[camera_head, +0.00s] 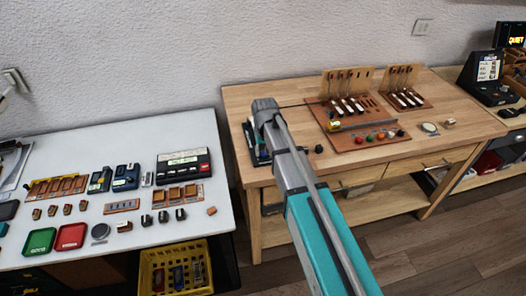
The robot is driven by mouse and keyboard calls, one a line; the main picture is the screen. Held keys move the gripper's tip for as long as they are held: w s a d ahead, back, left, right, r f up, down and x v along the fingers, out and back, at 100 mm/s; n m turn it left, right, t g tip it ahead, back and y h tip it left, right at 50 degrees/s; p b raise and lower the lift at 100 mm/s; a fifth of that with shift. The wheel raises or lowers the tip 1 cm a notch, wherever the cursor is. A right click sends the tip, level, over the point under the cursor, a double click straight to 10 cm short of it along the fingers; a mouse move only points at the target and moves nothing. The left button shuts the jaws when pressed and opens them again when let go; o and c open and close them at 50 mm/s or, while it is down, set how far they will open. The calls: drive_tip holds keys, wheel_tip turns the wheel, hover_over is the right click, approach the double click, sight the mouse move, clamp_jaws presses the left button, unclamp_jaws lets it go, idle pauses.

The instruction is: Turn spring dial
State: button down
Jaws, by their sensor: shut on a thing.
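My gripper (265,106) is at the end of my grey and teal arm, above the left part of the wooden workbench. Its fingertips are not clear; it appears shut on a thin dark rod (305,104) that reaches right towards the brown action boards. The larger action board (347,118) carries several white-ended levers and a front row of coloured knobs (381,136). A small round, pale-faced dial (430,128) lies on the bench to the right. I cannot tell which of these is the spring dial. My gripper is apart from both the knobs and the round dial.
A second action board (405,100) stands to the right. A dark knob (318,149) and a dark tray (256,150) sit near the front left. The white table (195,220) at left is crowded. Bare wood (455,105) shows at the right.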

drive_tip(key=shift+m, duration=1.3)
drive_tip(key=shift+c, duration=1.6)
unclamp_jaws()
drive_tip(key=shift+n, duration=0.4)
